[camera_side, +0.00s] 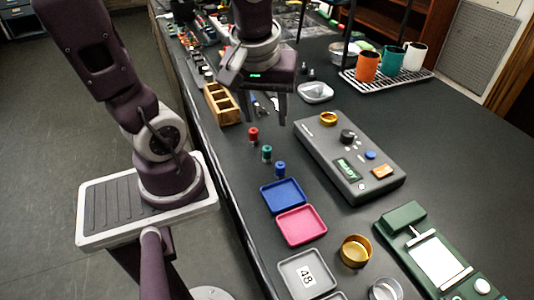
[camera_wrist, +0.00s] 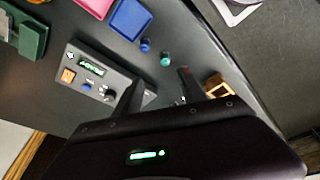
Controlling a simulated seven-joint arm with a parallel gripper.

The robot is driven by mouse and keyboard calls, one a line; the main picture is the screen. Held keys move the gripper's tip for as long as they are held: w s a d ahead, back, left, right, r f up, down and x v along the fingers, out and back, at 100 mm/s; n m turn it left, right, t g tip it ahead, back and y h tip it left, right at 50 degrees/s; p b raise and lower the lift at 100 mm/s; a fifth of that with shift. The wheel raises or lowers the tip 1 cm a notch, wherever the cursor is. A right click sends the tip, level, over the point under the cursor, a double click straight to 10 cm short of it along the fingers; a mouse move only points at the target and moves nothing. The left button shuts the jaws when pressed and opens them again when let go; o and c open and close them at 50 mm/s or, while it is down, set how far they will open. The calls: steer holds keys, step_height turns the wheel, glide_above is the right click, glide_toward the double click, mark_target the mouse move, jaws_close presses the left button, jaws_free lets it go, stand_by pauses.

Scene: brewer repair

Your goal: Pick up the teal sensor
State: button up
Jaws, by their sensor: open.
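The teal sensor (camera_side: 267,153) is a small upright cylinder on the dark bench, between a red sensor (camera_side: 253,134) and a blue sensor (camera_side: 280,169). In the wrist view the teal sensor (camera_wrist: 166,59) lies just beyond the fingertips, with the blue sensor (camera_wrist: 145,44) up and left of it. The red one is not clear there, near or behind the right finger. My gripper (camera_side: 264,112) is open and empty, above the bench and apart from the sensors. Its two fingers also show in the wrist view (camera_wrist: 160,82).
A grey control box (camera_side: 325,155) stands right of the sensors. A wooden holder (camera_side: 222,104) is behind and left. A blue tray (camera_side: 282,196) and a pink tray (camera_side: 301,225) lie in front. A white dish (camera_side: 316,92) sits behind. The bench's left edge is close by.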

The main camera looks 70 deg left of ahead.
mark_target(267, 149)
steer(key=a+f+n, duration=0.1)
steer(key=f+n, duration=0.2)
steer(key=f, duration=0.1)
steer(key=w+a+f+n+g, duration=0.1)
steer(key=a+f+n, duration=0.1)
steer(key=f, duration=0.3)
steer(key=w+a+f+n+g+h, duration=0.1)
steer(key=f+n, duration=0.3)
steer(key=shift+w+a+f, duration=0.15)
steer(key=shift+f, duration=0.05)
jaws_close()
